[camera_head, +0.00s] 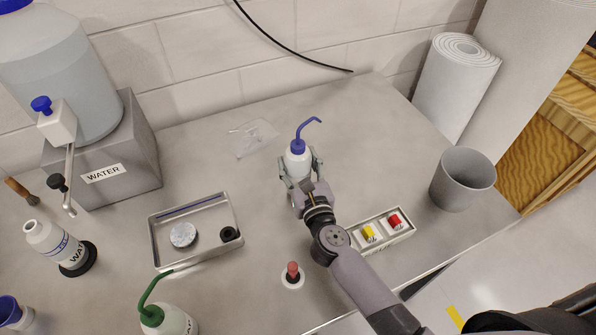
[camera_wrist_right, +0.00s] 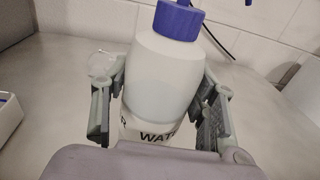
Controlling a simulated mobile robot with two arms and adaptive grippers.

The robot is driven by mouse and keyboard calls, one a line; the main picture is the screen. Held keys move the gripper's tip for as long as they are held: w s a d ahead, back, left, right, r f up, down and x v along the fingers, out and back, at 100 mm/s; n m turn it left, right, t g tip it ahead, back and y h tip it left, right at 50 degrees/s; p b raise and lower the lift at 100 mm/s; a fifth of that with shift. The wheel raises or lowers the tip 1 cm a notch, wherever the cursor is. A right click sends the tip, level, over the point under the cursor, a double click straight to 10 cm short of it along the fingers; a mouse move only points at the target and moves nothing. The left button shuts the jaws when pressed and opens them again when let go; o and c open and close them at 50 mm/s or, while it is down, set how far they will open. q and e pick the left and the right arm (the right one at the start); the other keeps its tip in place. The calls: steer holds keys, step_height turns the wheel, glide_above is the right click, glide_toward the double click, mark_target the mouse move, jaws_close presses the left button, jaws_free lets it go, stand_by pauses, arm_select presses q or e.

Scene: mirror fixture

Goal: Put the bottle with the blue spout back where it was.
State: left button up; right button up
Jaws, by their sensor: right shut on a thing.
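The white bottle with the blue spout (camera_head: 298,160) stands upright at the middle of the bench in the head view. My right gripper (camera_head: 300,175) is around it, one finger on each side, and is shut on it. In the right wrist view the bottle (camera_wrist_right: 165,75) fills the middle, with its blue cap, a liquid level and part of a label reading "WAT". The fingers of my right gripper (camera_wrist_right: 160,100) flank it there. The bottle's base is hidden by my gripper, so I cannot tell whether it touches the bench. My left gripper is not in view.
A metal tray (camera_head: 161,258) lies left of my right arm. A green-spout bottle (camera_head: 168,320) and a red-topped piece (camera_head: 292,272) are in front. A white box with yellow and red items (camera_head: 407,236) and a grey cup (camera_head: 462,182) stand right. A clear plastic bag (camera_head: 255,138) lies behind.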

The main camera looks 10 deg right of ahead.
step_height(320, 180, down, 2)
steer(key=shift+w, duration=0.1)
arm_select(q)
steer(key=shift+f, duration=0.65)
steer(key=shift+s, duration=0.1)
arm_select(e)
steer(key=shift+r, duration=0.1)
steer(key=shift+f+b, duration=0.2)
steer(key=shift+b, duration=0.15)
steer(key=o, duration=0.8)
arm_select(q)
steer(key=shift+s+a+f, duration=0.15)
